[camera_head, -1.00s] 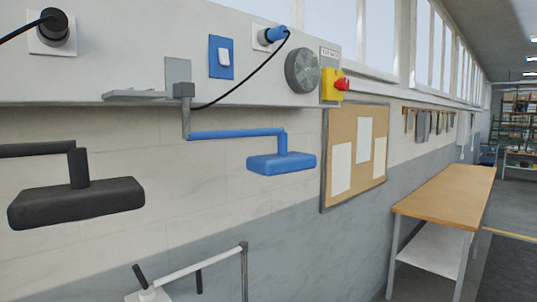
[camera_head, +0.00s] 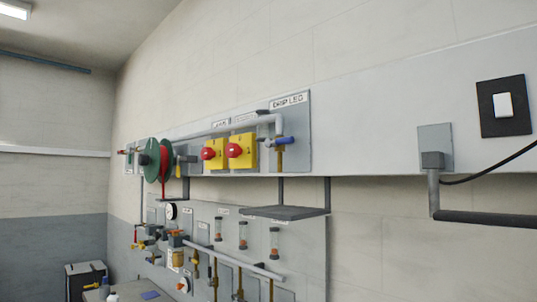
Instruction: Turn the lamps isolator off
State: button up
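Two yellow isolator boxes with red rotary knobs sit side by side on the wall rail, the left one (camera_head: 216,161) and the right one (camera_head: 248,158). Small label plates above them, one over the left box (camera_head: 221,125), are too small or covered to read surely, so I cannot tell which is the lamps isolator. The red knobs, left (camera_head: 208,153) and right (camera_head: 234,150), face out from the boxes. Their on or off setting cannot be made out. My gripper is not in view.
A grey pipe with a blue-handled valve (camera_head: 280,140) runs by the boxes under a "DROP LEG" plate (camera_head: 289,99). A green reel (camera_head: 152,160) is to their left. A grey shelf (camera_head: 285,212) juts out below. A black-framed switch (camera_head: 503,105) is at right.

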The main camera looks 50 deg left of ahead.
aim_at(207, 153)
jog(key=u, duration=2.05)
jog(key=i+j, duration=0.1)
